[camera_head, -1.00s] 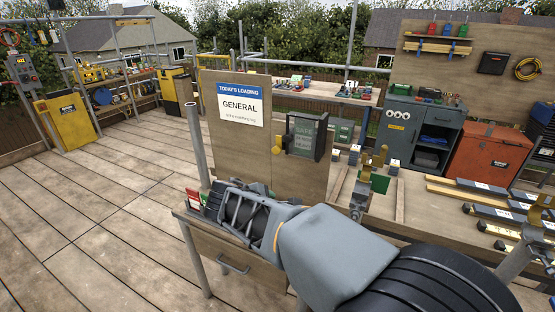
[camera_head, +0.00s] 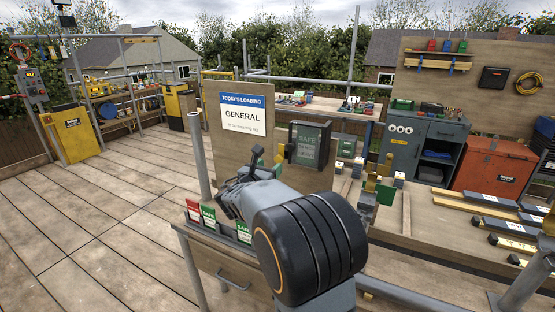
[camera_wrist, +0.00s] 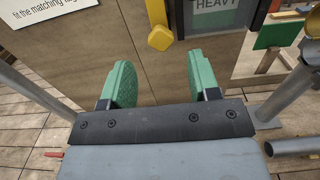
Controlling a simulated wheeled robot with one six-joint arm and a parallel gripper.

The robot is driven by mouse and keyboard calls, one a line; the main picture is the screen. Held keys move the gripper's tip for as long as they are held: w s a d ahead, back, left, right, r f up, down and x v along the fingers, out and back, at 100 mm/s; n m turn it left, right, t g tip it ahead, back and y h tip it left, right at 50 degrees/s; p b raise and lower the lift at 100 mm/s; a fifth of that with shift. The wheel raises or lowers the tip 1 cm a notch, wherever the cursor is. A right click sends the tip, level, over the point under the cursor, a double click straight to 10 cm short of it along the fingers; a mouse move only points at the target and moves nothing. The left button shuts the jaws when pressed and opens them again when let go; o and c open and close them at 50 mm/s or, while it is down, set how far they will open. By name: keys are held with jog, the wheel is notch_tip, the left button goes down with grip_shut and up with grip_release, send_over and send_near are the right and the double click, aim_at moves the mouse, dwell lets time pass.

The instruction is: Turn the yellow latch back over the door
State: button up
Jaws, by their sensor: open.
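The yellow latch (camera_wrist: 160,37) shows in the wrist view as a bar with a rounded end hanging down, just left of the dark-framed door (camera_wrist: 258,14). In the head view the latch is mostly hidden by my arm, and the door (camera_head: 291,150) is on the wooden board, with a green SAFE card in its frame. My gripper (camera_wrist: 159,62) is open and empty. Its two green fingers are apart, below the latch in the wrist picture, one to each side of it. I see no contact between them and the latch.
The board (camera_head: 222,148) carries a GENERAL loading sign (camera_head: 241,112). Red and green cards (camera_head: 208,216) stand at the bench's left front corner. A metal post (camera_head: 198,155) rises at the board's left edge. Slats and blocks lie on the bench to the right.

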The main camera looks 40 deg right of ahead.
aim_at(278, 161)
jog(key=shift+p+x, duration=0.4)
jog(key=shift+x, duration=2.8)
jog(key=shift+c, duration=0.5)
jog(key=c, duration=0.8)
jog(key=shift+b, duration=0.35)
jog(key=m+b, duration=0.9)
jog(key=b, duration=0.3)
jog(key=m+b, duration=0.8)
jog(key=b, duration=0.3)
jog(key=shift+s+f+m+b, duration=0.1)
jog(key=shift+f+m+b, duration=0.1)
jog(key=shift+m+b, duration=0.2)
